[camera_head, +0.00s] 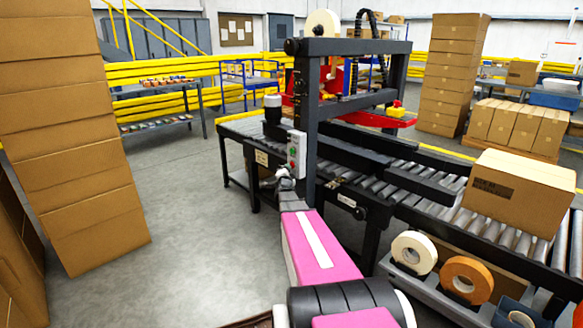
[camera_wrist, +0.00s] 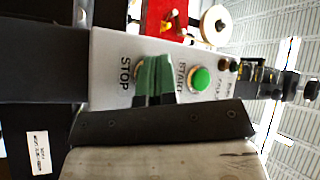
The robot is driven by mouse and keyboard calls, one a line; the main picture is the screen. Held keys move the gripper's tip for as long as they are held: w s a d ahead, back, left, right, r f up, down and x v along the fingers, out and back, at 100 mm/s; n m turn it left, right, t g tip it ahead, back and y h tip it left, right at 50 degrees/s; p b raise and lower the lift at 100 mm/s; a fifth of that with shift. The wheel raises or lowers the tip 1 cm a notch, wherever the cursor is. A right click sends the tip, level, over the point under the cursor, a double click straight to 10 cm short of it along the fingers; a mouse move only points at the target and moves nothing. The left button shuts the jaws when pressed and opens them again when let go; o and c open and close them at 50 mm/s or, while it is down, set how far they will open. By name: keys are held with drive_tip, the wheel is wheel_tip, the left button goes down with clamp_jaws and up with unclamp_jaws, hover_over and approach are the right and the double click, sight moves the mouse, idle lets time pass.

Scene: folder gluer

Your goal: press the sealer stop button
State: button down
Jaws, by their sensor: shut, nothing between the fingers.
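The sealer's control box (camera_head: 297,148) is a pale upright panel on the dark post of the sealer frame. In the wrist view the panel (camera_wrist: 112,75) appears turned sideways, with the words STOP and START. A green START button (camera_wrist: 200,79) is in plain sight. My gripper (camera_wrist: 154,72) is shut and empty, its dark green fingertips over the spot beside the STOP label. They hide most of the stop button, and I cannot tell whether they touch it. In the head view my gripper (camera_head: 284,176) is at the lower end of the control box.
The roller conveyor (camera_head: 390,190) runs past the sealer, with a carton (camera_head: 518,188) on its right part. Tape rolls (camera_head: 466,280) sit on a lower shelf at right. Stacked cartons (camera_head: 75,150) stand at left. The floor (camera_head: 190,220) between is clear.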

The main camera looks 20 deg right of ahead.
drive_tip(key=shift+s+a, duration=0.2)
drive_tip(key=shift+a, duration=0.3)
drive_tip(key=shift+a, duration=0.1)
drive_tip(key=shift+s+a, duration=0.35)
drive_tip(key=shift+a, duration=0.55)
drive_tip(key=shift+s+a, duration=0.35)
drive_tip(key=shift+a, duration=0.6)
drive_tip(key=shift+s+a, duration=0.35)
drive_tip(key=shift+a, duration=0.55)
drive_tip(key=s+a+f+n+g+y, duration=0.4)
drive_tip(key=s+a+f+n+y, duration=0.1)
drive_tip(key=a, duration=0.3)
drive_tip(key=s+a+f+n+g+y, duration=0.4)
drive_tip(key=s+a+f+n, duration=0.2)
drive_tip(key=a, duration=0.1)
drive_tip(key=s+a+f+n+g, duration=0.1)
drive_tip(key=s+n+g, duration=0.1)
drive_tip(key=s, duration=0.5)
drive_tip(key=s+a+f+n+g, duration=0.1)
drive_tip(key=s+a+n+g, duration=0.1)
drive_tip(key=s+g, duration=0.3)
drive_tip(key=s+a+f+n+g, duration=0.1)
drive_tip(key=s+a+g, duration=0.1)
drive_tip(key=s, duration=0.7)
drive_tip(key=shift+s+a+f+n+g, duration=0.15)
drive_tip(key=shift+s+a+n+g, duration=0.2)
drive_tip(key=shift+g, duration=0.45)
